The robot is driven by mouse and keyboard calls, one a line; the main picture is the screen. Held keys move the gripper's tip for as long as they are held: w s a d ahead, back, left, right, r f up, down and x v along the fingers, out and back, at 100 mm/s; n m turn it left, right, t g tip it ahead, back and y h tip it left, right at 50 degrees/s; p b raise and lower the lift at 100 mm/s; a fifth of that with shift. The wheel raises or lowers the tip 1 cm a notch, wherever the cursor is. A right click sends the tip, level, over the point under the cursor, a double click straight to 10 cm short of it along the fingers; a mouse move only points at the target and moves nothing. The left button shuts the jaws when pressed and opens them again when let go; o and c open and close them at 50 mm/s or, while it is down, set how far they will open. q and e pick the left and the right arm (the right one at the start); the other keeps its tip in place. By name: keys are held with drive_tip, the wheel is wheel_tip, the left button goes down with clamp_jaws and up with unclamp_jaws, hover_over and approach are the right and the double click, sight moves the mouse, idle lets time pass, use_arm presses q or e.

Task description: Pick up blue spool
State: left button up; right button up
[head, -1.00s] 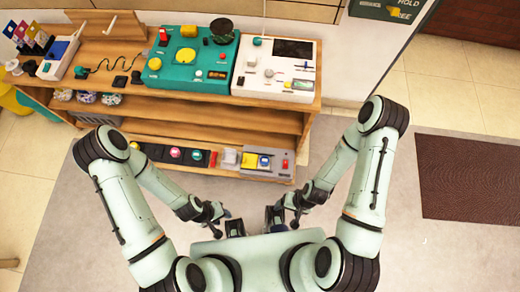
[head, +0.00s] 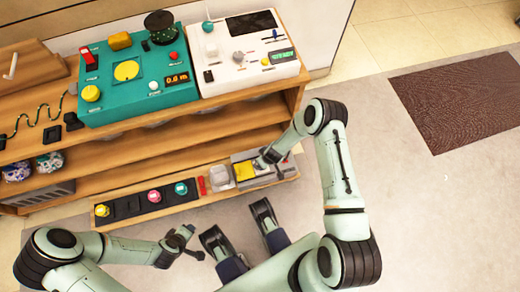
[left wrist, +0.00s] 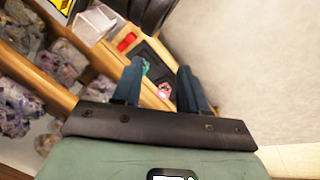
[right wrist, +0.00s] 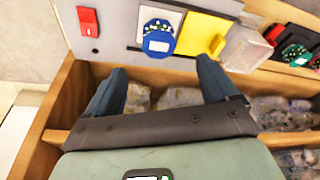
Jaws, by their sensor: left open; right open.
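The blue spool (right wrist: 158,41) shows in the right wrist view, on a grey panel next to a yellow block (right wrist: 200,34). It has a bright blue face and a dark speckled round part behind it. In the head view it is mostly hidden by my right gripper (head: 263,162). My right gripper (right wrist: 160,78) is open, and the spool lies ahead of the gap between its fingers, apart from them. My left gripper (head: 190,242) is open and empty in front of the shelf.
A clear box (right wrist: 247,46) and a red switch (right wrist: 88,21) flank the spool area. Wooden shelf walls (right wrist: 66,105) and wrapped bags (left wrist: 62,62) are close by.

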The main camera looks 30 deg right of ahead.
drive_tip(key=b+x, duration=0.1)
drive_tip(key=x, duration=0.3)
drive_tip(key=shift+f, duration=0.4)
drive_tip(key=b+x, duration=0.3)
drive_tip(key=x, duration=0.2)
drive_tip(key=shift+s+d, duration=0.1)
drive_tip(key=shift+d, duration=0.05)
drive_tip(key=shift+f, duration=0.35)
use_arm(q)
drive_tip(key=s+a+f+g, duration=0.1)
drive_tip(key=s+f+g, duration=0.2)
drive_tip(key=s+f, duration=0.4)
drive_tip(key=shift+s+f, duration=0.15)
drive_tip(key=shift+s, duration=0.45)
use_arm(e)
drive_tip(key=c, duration=1.1)
